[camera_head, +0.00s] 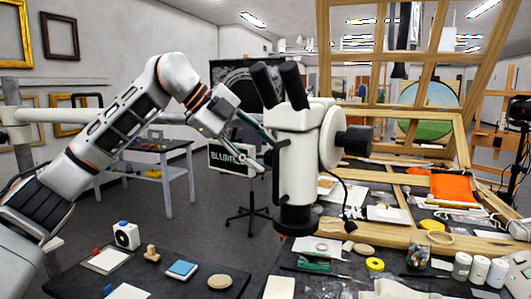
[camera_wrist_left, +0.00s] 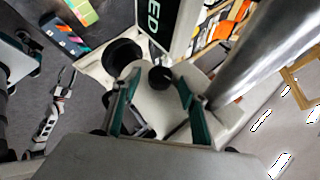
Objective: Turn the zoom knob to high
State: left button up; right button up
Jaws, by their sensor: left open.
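A white microscope (camera_head: 292,130) with two black eyepieces stands in the middle of the head view. A black knob (camera_head: 355,140) sticks out on its right side. My left gripper (camera_head: 268,152) is at the microscope's left side. In the left wrist view the fingers of my left gripper (camera_wrist_left: 158,80) are spread apart, with a small dark round knob (camera_wrist_left: 159,77) between or just beyond the tips. I cannot tell whether they touch it. A larger black round part (camera_wrist_left: 122,56) lies beside it. Which knob sets the zoom, and any markings, cannot be read.
A dark bench (camera_head: 205,291) with small items is at the front left. A cluttered worktable (camera_head: 335,262) with bottles (camera_head: 480,268) and an orange cloth (camera_head: 452,188) lies to the right, with a wooden frame above it. A sign (camera_head: 228,158) stands behind my gripper.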

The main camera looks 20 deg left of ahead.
pick_arm(q)
jog(key=shift+x, duration=0.75)
pick_arm(e)
jog(key=shift+w+d+r, duration=0.2)
jog(key=shift+w, duration=0.1)
